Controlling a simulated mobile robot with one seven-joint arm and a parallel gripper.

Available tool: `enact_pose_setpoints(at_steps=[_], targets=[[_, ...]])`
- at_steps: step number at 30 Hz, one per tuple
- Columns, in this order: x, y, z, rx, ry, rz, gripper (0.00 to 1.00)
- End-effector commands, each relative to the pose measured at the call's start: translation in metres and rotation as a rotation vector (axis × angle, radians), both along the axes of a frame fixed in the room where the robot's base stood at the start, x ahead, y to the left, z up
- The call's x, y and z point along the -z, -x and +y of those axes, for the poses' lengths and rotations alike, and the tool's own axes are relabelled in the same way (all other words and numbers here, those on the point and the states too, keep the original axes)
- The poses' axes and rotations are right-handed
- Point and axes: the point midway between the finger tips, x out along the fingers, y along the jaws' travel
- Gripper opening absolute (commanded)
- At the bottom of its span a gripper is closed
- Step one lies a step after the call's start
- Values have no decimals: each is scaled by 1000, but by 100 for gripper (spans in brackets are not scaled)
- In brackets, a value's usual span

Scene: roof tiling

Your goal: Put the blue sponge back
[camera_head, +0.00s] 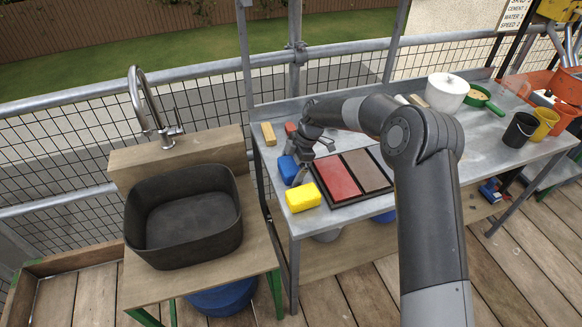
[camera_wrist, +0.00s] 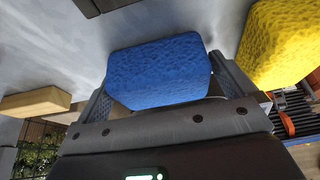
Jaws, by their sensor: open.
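The blue sponge (camera_head: 288,169) lies on the grey metal worktop near its left edge, behind the yellow sponge (camera_head: 303,197). My gripper (camera_head: 299,172) is down at the blue sponge, seen partly from behind in the head view. In the wrist view the blue sponge (camera_wrist: 158,72) sits between the two fingers of my gripper (camera_wrist: 163,88). The fingers are open, one on each side of it. Whether either finger touches it cannot be told. The yellow sponge (camera_wrist: 282,45) is close beside the right finger in the wrist view.
A dark tray (camera_head: 345,203) with red and brown panels lies right of the sponges. A tan block (camera_head: 268,133) and a reddish block (camera_head: 291,128) lie behind. A black basin (camera_head: 183,217) stands left. A white pot (camera_head: 446,92) and buckets are farther right.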

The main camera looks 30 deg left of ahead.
Motion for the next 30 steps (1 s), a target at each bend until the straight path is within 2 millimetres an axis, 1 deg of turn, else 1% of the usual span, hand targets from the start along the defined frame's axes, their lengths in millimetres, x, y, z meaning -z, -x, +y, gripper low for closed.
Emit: enact_pose_setpoints(at_steps=[5, 8, 15, 18, 21, 25, 30], targets=[[-9, -2, -2, 0, -1, -1, 100], [-24, -7, -6, 2, -2, -3, 100], [-73, -22, -21, 2, -2, -2, 100], [-90, -26, -25, 1, -1, -1, 100], [-103, -30, -29, 1, -1, -1, 100], [-111, -32, -32, 1, 0, 0, 100], [-114, -33, -33, 0, 1, 1, 100]])
